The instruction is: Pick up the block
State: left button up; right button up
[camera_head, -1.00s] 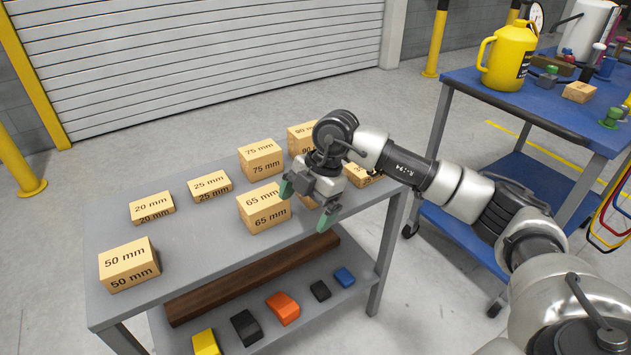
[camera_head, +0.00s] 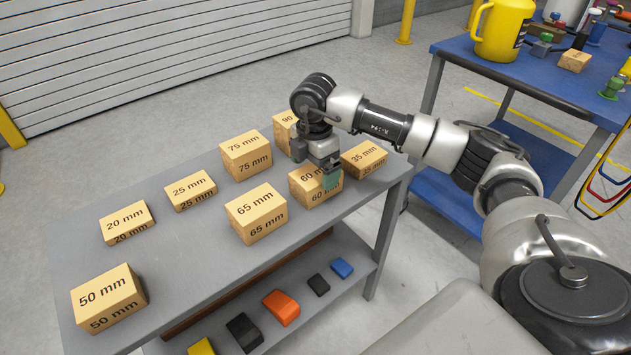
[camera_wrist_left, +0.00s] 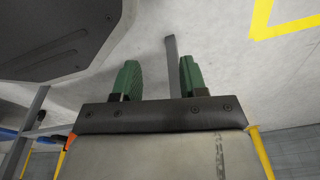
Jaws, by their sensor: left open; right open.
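Several tan wooden blocks with printed sizes stand on a grey table (camera_head: 175,265) in the head view. My right gripper (camera_head: 315,166) is open, pointing down at the 60 mm block (camera_head: 311,192). One green fingertip covers part of that block's front; whether they touch is unclear. The 65 mm block (camera_head: 257,215) is to its left and the 35 mm block (camera_head: 364,160) to its right. The 90 mm block (camera_head: 284,128) is behind, partly hidden by the gripper. My left gripper (camera_wrist_left: 160,78) is open and empty above the floor in the left wrist view.
The 75 mm (camera_head: 246,157), 25 mm (camera_head: 191,190), 20 mm (camera_head: 127,224) and 50 mm (camera_head: 108,298) blocks stand further left. The lower shelf holds coloured pieces, including an orange one (camera_head: 281,308). A blue cart (camera_head: 520,85) with a yellow jug (camera_head: 503,30) is at right.

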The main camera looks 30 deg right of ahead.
aim_at(317, 172)
jog(key=f, duration=0.4)
jog(key=shift+d+f, duration=0.2)
jog(key=shift+f, duration=0.45)
jog(key=c, duration=1)
pick_arm(q)
jog(key=shift+w+r, duration=0.4)
jog(key=shift+r, duration=0.05)
pick_arm(e)
jog(key=shift+c, duration=0.2)
jog(key=shift+r, duration=0.2)
